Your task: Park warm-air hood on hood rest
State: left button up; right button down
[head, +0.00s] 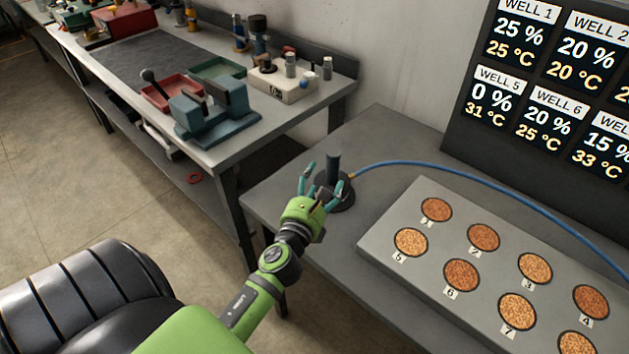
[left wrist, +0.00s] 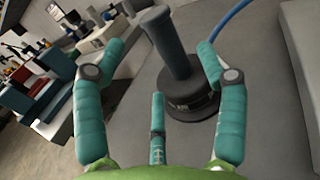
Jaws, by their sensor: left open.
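The warm-air hood (head: 334,164) is a dark upright handle on a wide round base, with a blue hose at its side. It stands on the grey table beside the well block. In the left wrist view the hood (left wrist: 170,42) shows its handle and an "AIR" label on the base. My left gripper (head: 322,180) is open, its teal fingers spread at the near side of the hood. The handle is beyond the fingers, and I see no grip on it. I cannot tell a separate hood rest from the hood's dark base. My right gripper is not in view.
The blue hose (head: 430,164) arcs right behind the well block (head: 384,222), which has several numbered grain-filled wells. A dark display (head: 480,120) stands behind. A workbench (head: 213,153) at left holds a blue-grey vise (head: 215,118) and trays. Bare tabletop lies around the hood.

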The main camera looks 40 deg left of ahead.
pick_arm(q)
jog(key=shift+b+v, duration=0.3)
jog(key=shift+v, duration=1.75)
